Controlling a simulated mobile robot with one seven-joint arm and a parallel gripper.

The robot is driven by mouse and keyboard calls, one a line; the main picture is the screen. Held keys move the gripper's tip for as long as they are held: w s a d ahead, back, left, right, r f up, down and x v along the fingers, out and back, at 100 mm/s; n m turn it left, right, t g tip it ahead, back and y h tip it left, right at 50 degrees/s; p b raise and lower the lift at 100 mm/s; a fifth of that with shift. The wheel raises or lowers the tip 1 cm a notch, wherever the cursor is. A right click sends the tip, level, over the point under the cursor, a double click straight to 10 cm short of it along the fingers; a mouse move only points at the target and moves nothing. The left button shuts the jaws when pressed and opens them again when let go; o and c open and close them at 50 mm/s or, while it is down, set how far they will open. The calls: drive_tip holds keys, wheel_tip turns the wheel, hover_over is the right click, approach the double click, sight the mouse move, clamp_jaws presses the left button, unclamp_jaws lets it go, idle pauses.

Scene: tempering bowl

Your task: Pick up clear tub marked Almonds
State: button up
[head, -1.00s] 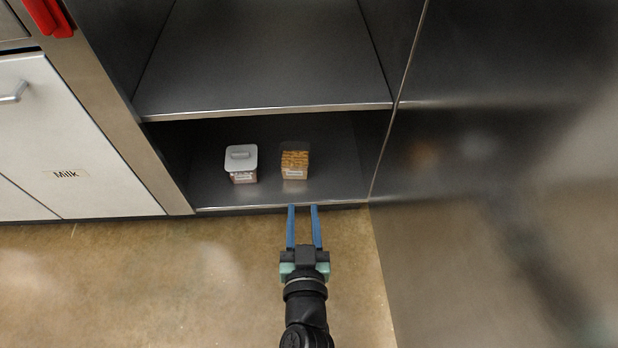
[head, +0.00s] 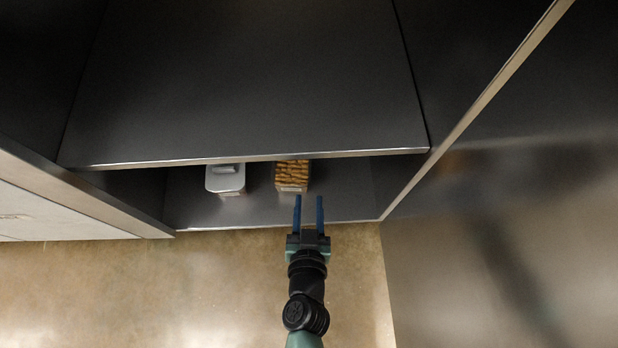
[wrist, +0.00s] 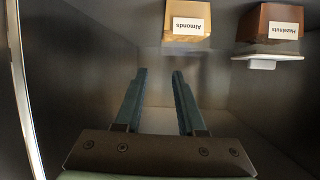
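The clear tub marked Almonds (head: 292,174) stands on the lower shelf, full of tan-brown pieces. In the wrist view the tub (wrist: 187,18) appears upside down at the top, its white label reading Almonds. My gripper (head: 309,198) is open and empty, with two blue fingers apart. Its fingertips reach over the shelf's front edge, a short way in front of the tub and slightly to its right. In the wrist view the gripper (wrist: 160,75) points toward the tub without touching it.
A lidded tub (head: 226,178) stands left of the almonds; the wrist view shows it labelled Hazelnuts (wrist: 270,25). The upper shelf (head: 250,90) overhangs both tubs and hides their rear. A metal panel (head: 500,210) bounds the right. The lower shelf (head: 345,195) is bare right of the almonds.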

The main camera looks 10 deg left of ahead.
sight(292, 174)
drive_tip(key=shift+s, duration=0.1)
drive_tip(key=b+x, duration=0.2)
drive_tip(key=x, duration=1.1)
clamp_jaws()
idle(1.4)
